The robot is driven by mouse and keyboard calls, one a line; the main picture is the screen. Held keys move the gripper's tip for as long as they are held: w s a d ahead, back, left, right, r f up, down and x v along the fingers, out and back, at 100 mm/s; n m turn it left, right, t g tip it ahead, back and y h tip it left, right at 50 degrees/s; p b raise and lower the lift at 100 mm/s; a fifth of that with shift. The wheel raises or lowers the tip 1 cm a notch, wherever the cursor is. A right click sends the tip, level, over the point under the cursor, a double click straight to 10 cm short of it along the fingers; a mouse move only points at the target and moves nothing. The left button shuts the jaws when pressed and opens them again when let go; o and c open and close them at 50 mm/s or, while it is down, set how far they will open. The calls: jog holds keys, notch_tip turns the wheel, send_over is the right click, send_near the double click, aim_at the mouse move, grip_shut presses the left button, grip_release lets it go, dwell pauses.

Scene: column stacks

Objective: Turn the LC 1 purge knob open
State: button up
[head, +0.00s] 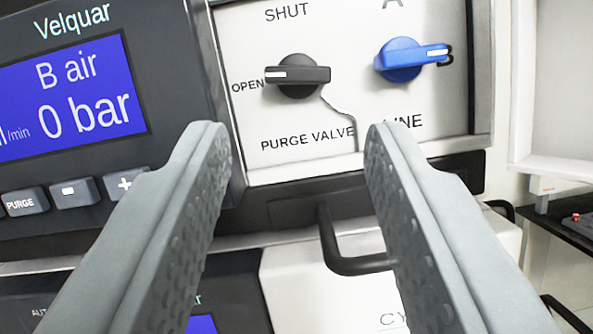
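The black purge valve knob (298,76) is on a white panel (370,90), between the printed words SHUT above and PURGE VALVE below. Its handle lies level, and the white mark on its left end is beside the word OPEN. My gripper (297,132) is open and empty. Its two grey fingers reach up from below, with their tips lower in the picture than the knob and apart from it. The knob is in full view between and above the tips. I see no LC 1 label in this view.
A blue knob (409,59) sits right of the black one, its white mark to the right by a B. A Velquar unit with a blue display (72,95) stands at left. A dark handle (345,255) sticks out below. A thin grey line or wire runs below the black knob.

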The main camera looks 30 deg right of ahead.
jog(key=v, duration=1.1)
jog(key=shift+f, duration=0.1)
jog(key=s+d+f+n+g+y, duration=0.1)
jog(key=s+d+f+n+y, duration=0.3)
jog(key=f, duration=0.5)
jog(key=s+d+f+n+g+y, duration=0.1)
jog(key=s+d+f+n+y, duration=0.3)
jog(key=f, duration=0.5)
jog(key=s+d+f+n+t+y, duration=0.2)
jog(key=s+f+y, duration=0.4)
jog(key=s+f, duration=1.1)
notch_tip(320, 180, down, 3)
jog(key=shift+d+f, duration=0.25)
jog(key=shift+d, duration=0.15)
